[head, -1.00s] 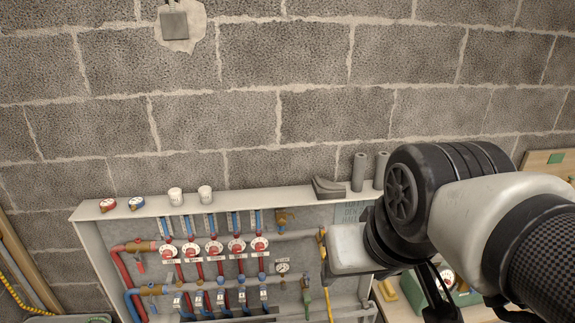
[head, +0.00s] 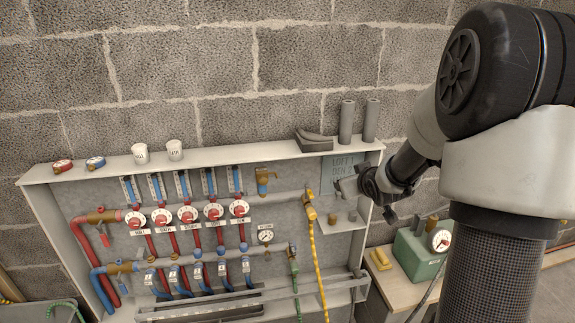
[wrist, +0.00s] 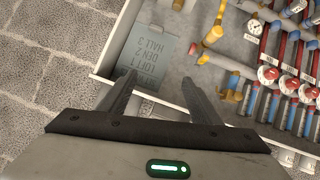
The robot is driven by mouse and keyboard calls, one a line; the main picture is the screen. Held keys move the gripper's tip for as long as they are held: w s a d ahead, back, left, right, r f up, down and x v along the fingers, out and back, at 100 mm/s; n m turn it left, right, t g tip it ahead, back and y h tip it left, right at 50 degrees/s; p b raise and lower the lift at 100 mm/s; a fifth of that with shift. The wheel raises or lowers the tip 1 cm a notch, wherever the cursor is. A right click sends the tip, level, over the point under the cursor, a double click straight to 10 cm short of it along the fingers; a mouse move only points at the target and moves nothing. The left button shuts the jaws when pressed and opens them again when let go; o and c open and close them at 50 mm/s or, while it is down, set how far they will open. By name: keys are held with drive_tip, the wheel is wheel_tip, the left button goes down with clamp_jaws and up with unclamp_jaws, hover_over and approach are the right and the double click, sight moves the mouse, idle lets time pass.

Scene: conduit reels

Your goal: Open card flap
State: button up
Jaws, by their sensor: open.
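A blue-grey card with dark lettering, reading LOFT 1, DEN 2, HALL 3 in the wrist view (wrist: 152,52), hangs at the upper right inside the wall cabinet. It also shows in the head view (head: 341,166), partly covered by my gripper (head: 366,199). I take this card to be the flap. It looks flat against the back panel, but its hinge is not clear. In the wrist view my gripper (wrist: 160,79) is open and empty, its fingertips apart near the card's lower part. I cannot tell whether a finger touches the card.
The cabinet (head: 40,190) holds valves, red and blue pipes, and a yellow hose (head: 317,262) left of my gripper. A small shelf (head: 338,224) sits below the card. Grey tubes (head: 346,122) and two white cups (head: 140,153) stand on top. A green box (head: 412,255) is at right.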

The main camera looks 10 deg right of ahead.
drive_tip(key=w+d+f+m+t+y+b, duration=0.1)
drive_tip(key=d+f+t+b, duration=0.25)
drive_tip(key=f, duration=0.65)
drive_tip(key=w+d+f+t+y+b, duration=0.1)
drive_tip(key=d+f+t+b, duration=0.3)
drive_tip(key=f, duration=0.6)
drive_tip(key=w+a+g+b, duration=0.1)
drive_tip(key=w+b, duration=0.3)
drive_tip(key=w, duration=1.3)
drive_tip(key=shift+w, duration=0.3)
drive_tip(key=shift+f, duration=0.1)
